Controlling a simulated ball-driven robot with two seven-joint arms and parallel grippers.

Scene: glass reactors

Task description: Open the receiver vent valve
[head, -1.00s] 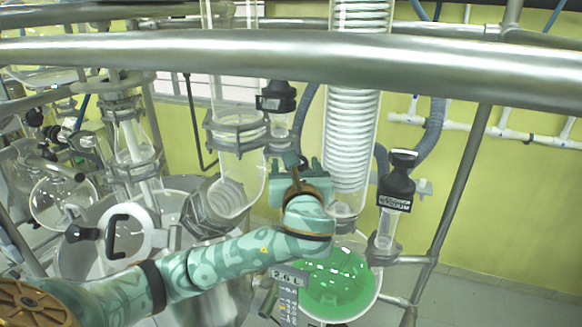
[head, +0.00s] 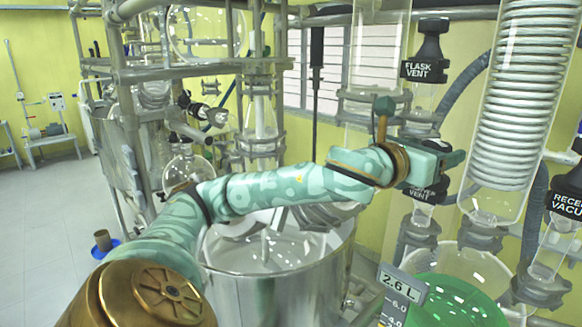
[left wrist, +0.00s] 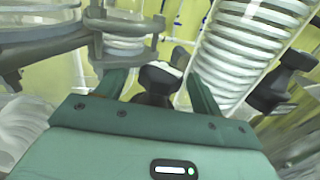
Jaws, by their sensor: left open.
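The receiver vent valve (head: 429,194) has a black handle with a white label ending in "VENT". In the head view my left gripper (head: 452,160) covers its upper part. In the left wrist view a black valve handle (left wrist: 156,80) shows between the two spread teal fingers, partly hidden by the gripper body. My left gripper (left wrist: 160,88) is open, and I cannot tell whether either finger touches the handle. My right gripper is not in view.
The black flask vent valve (head: 425,58) stands just above the gripper. A coiled glass condenser (head: 518,100) and the receiver vacuum valve (head: 567,195) are to the right. The green-filled flask (head: 455,300) is below. A steel vessel (head: 275,285) stands below my arm.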

